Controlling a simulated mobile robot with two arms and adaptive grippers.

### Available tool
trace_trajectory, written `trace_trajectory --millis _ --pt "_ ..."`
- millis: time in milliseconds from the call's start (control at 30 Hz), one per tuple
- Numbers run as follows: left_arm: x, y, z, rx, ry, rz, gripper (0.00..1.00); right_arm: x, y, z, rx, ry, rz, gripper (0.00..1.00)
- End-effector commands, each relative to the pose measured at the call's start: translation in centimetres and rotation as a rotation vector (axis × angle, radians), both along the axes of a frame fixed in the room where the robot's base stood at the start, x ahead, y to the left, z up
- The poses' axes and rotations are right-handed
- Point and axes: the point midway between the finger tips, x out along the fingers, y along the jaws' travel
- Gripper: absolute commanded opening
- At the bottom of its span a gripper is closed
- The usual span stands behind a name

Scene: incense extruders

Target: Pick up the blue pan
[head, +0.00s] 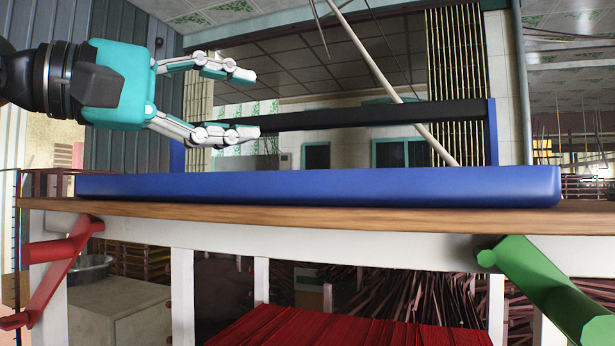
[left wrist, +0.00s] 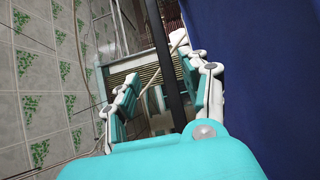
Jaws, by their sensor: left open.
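A long blue pan (head: 320,187) lies on the wooden tabletop across the middle of the head view. I see its front side nearly edge-on. A black bar (head: 370,114) with blue uprights at its ends stands behind and above that side. The blue surface fills the right of the left wrist view (left wrist: 250,60). My left gripper (head: 250,103) is open and empty, pointing right above the pan's left part. In the left wrist view (left wrist: 158,85) the black bar shows between and beyond the fingers; I cannot tell whether they touch it. My right gripper is out of view.
The wooden table edge (head: 300,213) runs below the pan. A red bracket (head: 55,272) and a green tube (head: 545,290) show below it. Red sticks (head: 310,325) lie beneath. A thin pale pole (head: 385,80) slants down behind the pan.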

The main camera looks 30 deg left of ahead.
Motion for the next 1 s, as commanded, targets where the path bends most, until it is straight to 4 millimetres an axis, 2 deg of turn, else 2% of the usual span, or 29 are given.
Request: trace_trajectory --millis 33,133,400,700,1000 --pt "1.1 -0.4 0.2 0.003 0.005 0.002 0.46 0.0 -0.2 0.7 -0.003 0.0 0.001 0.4" --pt "2.6 -1.0 0.1 0.003 0.004 0.001 0.46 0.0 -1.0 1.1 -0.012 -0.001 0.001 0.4" --pt "4.4 -1.8 0.0 0.001 0.002 0.001 0.46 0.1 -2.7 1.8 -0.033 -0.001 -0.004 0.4" --pt "8.1 -3.3 -0.6 0.001 0.003 0.001 0.46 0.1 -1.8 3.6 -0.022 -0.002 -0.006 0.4" --pt "8.5 -3.5 -0.8 0.0 -0.001 0.0 0.46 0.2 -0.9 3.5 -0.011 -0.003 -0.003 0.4"
